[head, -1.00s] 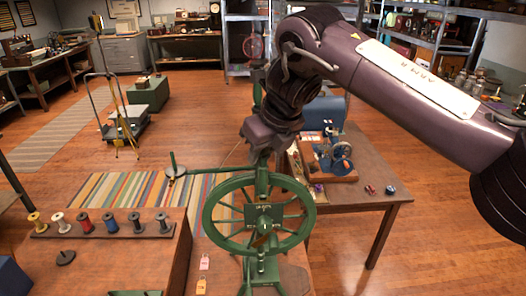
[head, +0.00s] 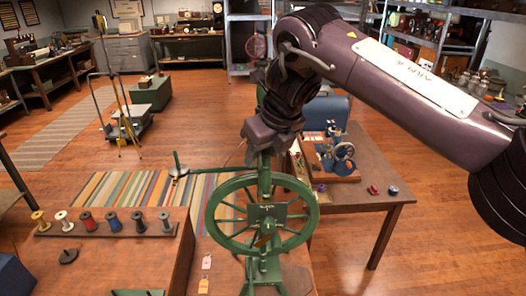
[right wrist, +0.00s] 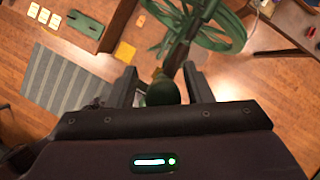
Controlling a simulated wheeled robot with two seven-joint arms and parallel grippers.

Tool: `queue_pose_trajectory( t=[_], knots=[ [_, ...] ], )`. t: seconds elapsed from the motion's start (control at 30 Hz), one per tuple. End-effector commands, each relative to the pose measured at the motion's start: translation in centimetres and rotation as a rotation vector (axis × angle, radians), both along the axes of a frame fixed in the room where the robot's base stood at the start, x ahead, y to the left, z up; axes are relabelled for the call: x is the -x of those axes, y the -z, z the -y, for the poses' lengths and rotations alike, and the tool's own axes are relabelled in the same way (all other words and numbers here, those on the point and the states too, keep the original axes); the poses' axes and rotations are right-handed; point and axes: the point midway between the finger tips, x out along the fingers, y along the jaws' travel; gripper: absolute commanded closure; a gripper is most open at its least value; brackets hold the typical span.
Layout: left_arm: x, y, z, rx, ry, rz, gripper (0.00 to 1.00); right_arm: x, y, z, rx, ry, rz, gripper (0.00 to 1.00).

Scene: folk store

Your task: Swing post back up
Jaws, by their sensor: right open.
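A green spinning wheel (head: 262,212) with a spoked rim stands on the brown bench in the middle of the head view. Its green post (head: 264,172) rises behind the rim toward my right gripper (head: 262,140), whose fingertips are hard to make out there. In the right wrist view my right gripper (right wrist: 158,78) is open, with one finger on each side of a dark green rounded end (right wrist: 162,93). The wheel's spokes (right wrist: 210,25) show beyond it. I cannot tell whether the fingers touch that end. My left gripper is not in view.
Several spools stand on a rack (head: 105,231) at the left. Two small tags (head: 205,262) lie left of the wheel's base. A table (head: 365,190) with a blue sewing machine (head: 335,150) stands behind right. A striped rug (head: 150,188) lies on the floor.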

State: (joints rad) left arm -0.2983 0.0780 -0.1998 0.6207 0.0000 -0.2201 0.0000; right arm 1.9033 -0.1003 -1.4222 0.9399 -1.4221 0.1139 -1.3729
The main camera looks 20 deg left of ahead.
Motion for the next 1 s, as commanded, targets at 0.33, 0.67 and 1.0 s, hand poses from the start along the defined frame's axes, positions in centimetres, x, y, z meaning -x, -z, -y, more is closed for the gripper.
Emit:
queue_pose_trajectory(
  t=[0.33,0.67,1.0],
  knots=[
    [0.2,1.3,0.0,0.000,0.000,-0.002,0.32,1.2,-4.4,1.5,0.002,0.001,0.007,0.54],
    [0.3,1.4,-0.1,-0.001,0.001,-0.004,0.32,2.1,-7.0,2.4,0.002,-0.001,0.001,0.54],
    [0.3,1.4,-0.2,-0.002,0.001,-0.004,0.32,2.1,-7.0,2.4,0.001,-0.001,0.000,0.54]
  ],
)
